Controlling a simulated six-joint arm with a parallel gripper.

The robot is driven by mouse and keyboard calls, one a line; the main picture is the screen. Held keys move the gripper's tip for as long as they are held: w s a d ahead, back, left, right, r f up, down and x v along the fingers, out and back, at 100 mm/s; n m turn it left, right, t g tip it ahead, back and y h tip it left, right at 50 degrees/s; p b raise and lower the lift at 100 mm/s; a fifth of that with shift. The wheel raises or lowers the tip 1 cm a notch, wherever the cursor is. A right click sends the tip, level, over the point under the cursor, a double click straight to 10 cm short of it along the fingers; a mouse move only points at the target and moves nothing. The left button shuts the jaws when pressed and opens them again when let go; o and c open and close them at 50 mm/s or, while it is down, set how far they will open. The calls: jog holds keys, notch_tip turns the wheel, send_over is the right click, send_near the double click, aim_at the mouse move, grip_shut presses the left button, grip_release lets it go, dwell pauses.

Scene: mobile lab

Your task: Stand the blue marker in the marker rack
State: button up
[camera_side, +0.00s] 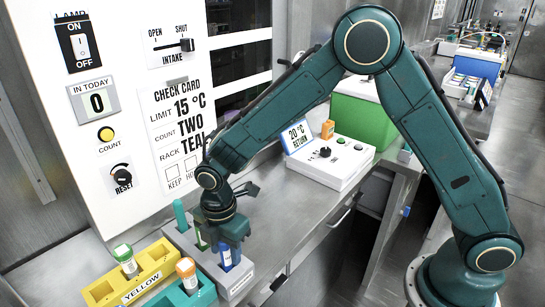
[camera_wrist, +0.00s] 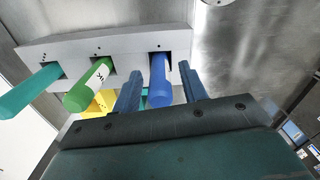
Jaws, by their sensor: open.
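The grey marker rack (camera_side: 207,262) stands at the front of the counter and also shows in the wrist view (camera_wrist: 120,42). The blue marker (camera_side: 226,257) stands in the rack's end slot; in the wrist view (camera_wrist: 159,85) it is in the rightmost slot. A green marker (camera_wrist: 90,87) and a teal marker (camera_wrist: 30,92) stand in the other slots. My gripper (camera_side: 230,236) is just above the blue marker. In the wrist view my two fingers (camera_wrist: 160,68) are open, one on each side of the blue marker, with gaps visible.
Beside the rack are a yellow block (camera_side: 105,293) with a green-capped tube (camera_side: 126,262) and a teal block (camera_side: 200,297) with an orange-capped tube (camera_side: 187,274). A white control box (camera_side: 330,162) is farther back. Bare counter (camera_side: 290,205) lies right of the rack.

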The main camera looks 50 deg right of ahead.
notch_tip(320, 180, up, 11)
jog(key=shift+f, duration=0.2)
dwell(0.3)
dwell(0.4)
jog(key=shift+s+d+r, duration=0.1)
jog(key=shift+d+r, duration=0.2)
jog(key=shift+r, duration=0.1)
jog(key=s+d+r+m+t, duration=0.4)
jog(key=s+d+r+m, duration=0.95)
jog(key=s+d, duration=0.2)
jog(key=s+d+f+m+t, duration=0.1)
jog(key=s+d+m, duration=0.3)
jog(key=s+m, duration=0.2)
jog(key=shift+s+f+t, duration=0.25)
jog(key=shift+s+t, duration=0.05)
jog(key=shift+s, duration=0.45)
